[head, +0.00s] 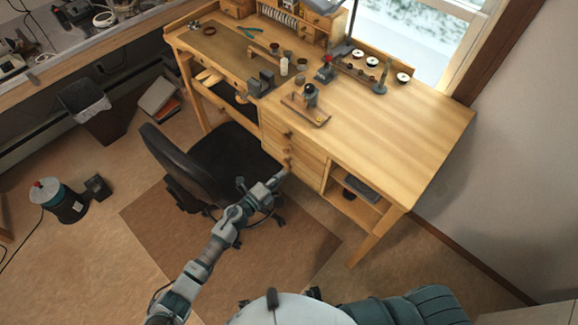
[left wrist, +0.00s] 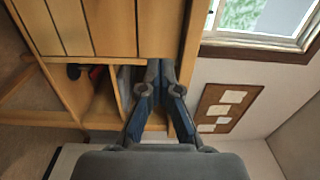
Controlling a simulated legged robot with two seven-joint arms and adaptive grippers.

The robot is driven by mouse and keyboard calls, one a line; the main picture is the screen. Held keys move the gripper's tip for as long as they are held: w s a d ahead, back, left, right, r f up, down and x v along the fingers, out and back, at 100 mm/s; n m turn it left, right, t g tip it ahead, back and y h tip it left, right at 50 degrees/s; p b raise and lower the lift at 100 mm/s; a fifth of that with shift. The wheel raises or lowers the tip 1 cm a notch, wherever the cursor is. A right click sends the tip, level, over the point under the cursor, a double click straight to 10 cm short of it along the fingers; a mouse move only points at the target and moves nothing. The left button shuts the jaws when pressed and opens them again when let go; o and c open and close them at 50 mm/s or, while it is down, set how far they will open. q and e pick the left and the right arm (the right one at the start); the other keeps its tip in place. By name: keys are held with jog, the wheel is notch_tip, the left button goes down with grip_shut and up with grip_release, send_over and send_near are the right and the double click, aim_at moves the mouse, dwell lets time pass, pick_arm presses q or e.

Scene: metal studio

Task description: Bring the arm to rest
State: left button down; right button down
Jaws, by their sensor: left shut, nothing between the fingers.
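My left arm reaches up from the bottom of the head view, and its gripper (head: 286,170) is in front of the wooden workbench's drawers (head: 290,148). In the left wrist view the blue-grey fingers of the left gripper (left wrist: 160,67) are together at their tips, with nothing between them. Behind the fingers are the bench's drawer fronts (left wrist: 105,25) and an open shelf compartment (left wrist: 98,95). I cannot tell whether the fingertips touch the bench. My right gripper is not in view.
A black office chair (head: 165,160) stands left of my arm, on a brown mat (head: 150,215). The workbench top (head: 390,125) carries small tools and pots at its back and left. A black bin (head: 88,105) and a canister (head: 62,203) stand at left. Floor at right (head: 400,260) is clear.

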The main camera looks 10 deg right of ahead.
pick_arm(q)
jog(key=s+a+f+n+y, duration=0.35)
jog(key=a+f+n, duration=0.25)
jog(key=f, duration=0.4)
jog(key=s+a+f+n+y, duration=0.3)
jog(key=a+f+n+y, duration=0.15)
jog(key=a+f, duration=0.35)
jog(key=s+a+f+n+y, duration=0.3)
jog(key=a+f+n, duration=0.25)
jog(key=f, duration=0.55)
jog(key=s+a+f+n+g+y, duration=0.1)
jog(key=s+a+f+n+g, duration=0.2)
jog(key=s+f, duration=0.3)
jog(key=s+a+f+n+g+y, duration=0.1)
jog(key=s+a+f+n+g, duration=0.2)
jog(key=s, duration=1.4)
jog(key=s+a+f+n+g+y, duration=0.1)
jog(key=s+a+f+n+g, duration=0.2)
jog(key=s+f, duration=0.6)
jog(key=s+a+n, duration=0.1)
jog(key=s, duration=0.2)
jog(key=shift+s+a+y, duration=0.15)
jog(key=shift+a+y, duration=0.25)
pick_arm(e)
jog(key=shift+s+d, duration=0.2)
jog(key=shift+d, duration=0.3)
